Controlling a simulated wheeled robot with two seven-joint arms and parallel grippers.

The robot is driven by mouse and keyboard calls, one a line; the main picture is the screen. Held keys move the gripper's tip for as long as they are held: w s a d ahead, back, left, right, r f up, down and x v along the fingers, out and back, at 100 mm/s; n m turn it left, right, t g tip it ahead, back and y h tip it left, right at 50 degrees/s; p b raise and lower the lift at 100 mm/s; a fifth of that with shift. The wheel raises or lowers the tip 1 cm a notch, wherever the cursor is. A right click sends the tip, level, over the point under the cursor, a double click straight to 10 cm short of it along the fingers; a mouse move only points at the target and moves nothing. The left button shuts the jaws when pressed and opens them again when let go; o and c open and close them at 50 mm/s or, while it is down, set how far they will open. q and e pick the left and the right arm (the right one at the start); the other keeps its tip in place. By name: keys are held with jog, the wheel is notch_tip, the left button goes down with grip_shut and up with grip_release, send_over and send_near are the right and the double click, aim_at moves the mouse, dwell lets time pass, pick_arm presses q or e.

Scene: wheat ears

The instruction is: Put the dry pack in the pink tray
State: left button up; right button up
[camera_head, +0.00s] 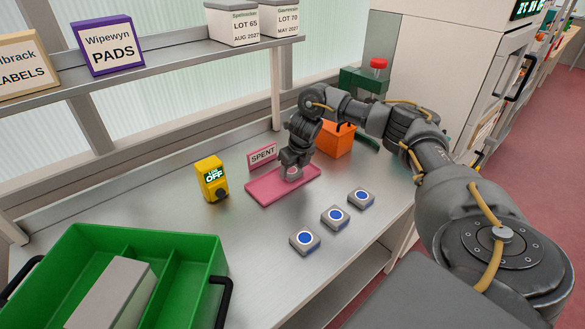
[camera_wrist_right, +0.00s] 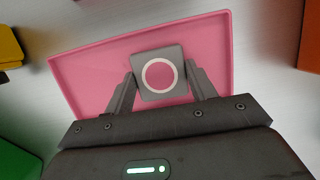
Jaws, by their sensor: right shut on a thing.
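The pink tray (camera_head: 268,191) lies on the metal bench, with a "SPENT" sign (camera_head: 262,156) standing at its back edge. My right gripper (camera_head: 293,171) is over the right part of the tray, pointing down. In the right wrist view my right gripper (camera_wrist_right: 160,88) is shut on a grey square pack with a pink disc ringed in white (camera_wrist_right: 158,75). The pack is over the tray; I cannot tell whether it touches the tray floor. Three grey packs with blue discs (camera_head: 305,241) (camera_head: 335,216) (camera_head: 361,197) lie in a row in front. My left gripper is not in view.
A yellow device (camera_head: 212,179) reading "OFF" stands left of the tray. An orange box (camera_head: 337,139) is behind my right gripper. A green divided crate (camera_head: 196,250) holding a grey block fills the front left. A shelf (camera_head: 180,58) with boxes runs along the back.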

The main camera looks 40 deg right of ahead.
jog(key=shift+f, duration=0.1)
jog(key=o, duration=1)
